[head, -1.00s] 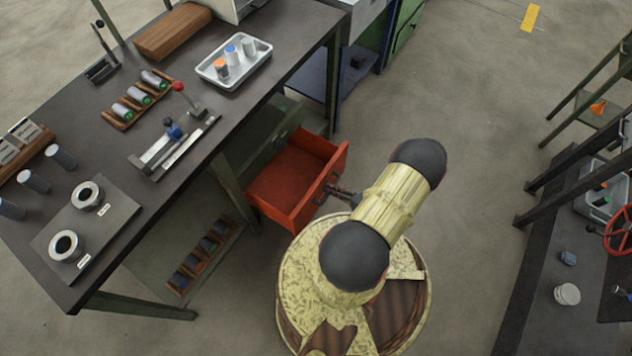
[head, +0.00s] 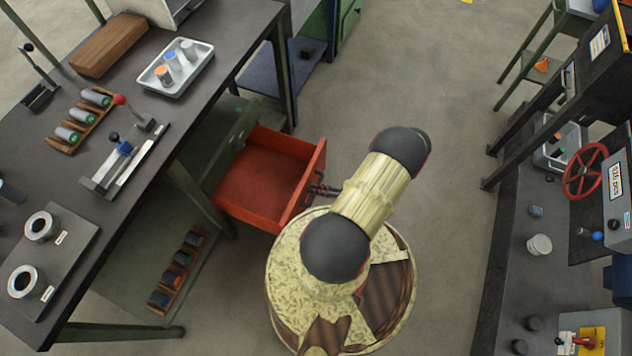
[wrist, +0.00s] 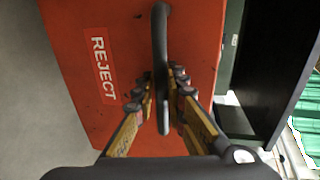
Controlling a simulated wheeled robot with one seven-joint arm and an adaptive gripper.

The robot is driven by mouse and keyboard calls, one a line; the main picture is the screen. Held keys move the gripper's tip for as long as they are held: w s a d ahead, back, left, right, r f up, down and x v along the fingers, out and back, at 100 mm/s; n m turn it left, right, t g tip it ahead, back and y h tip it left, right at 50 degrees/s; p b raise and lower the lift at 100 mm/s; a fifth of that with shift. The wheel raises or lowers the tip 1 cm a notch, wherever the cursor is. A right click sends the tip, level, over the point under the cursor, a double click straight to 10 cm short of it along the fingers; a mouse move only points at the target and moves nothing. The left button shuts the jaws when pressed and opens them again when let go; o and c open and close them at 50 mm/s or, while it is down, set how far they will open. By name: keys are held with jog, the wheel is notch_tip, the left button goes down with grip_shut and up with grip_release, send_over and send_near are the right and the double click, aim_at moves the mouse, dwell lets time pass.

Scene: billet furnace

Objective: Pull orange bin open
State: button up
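The orange bin is an open-topped drawer (head: 262,178) under the workbench, pulled well out and empty inside. Its front face (wrist: 95,25) fills much of the wrist view and bears a REJECT label (wrist: 103,70). A dark bar handle (wrist: 161,35) stands out from that face. My gripper (wrist: 161,88) has one finger on each side of the handle, closed in on it; the exact contact is hard to see. In the head view my gripper (head: 322,190) is at the drawer's front, partly hidden by my arm.
The workbench (head: 215,95) is at left, with a tray (head: 200,70) of cups and a rack (head: 80,120) of cylinders on top. A low shelf holds another rack (head: 178,270). A dark station with a red wheel (head: 585,171) stands right. Bare floor lies between.

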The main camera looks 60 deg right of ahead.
jog(key=o, duration=0.4)
jog(key=shift+s, duration=0.1)
jog(key=v, duration=1.2)
jog(key=shift+r, duration=0.1)
dwell(0.4)
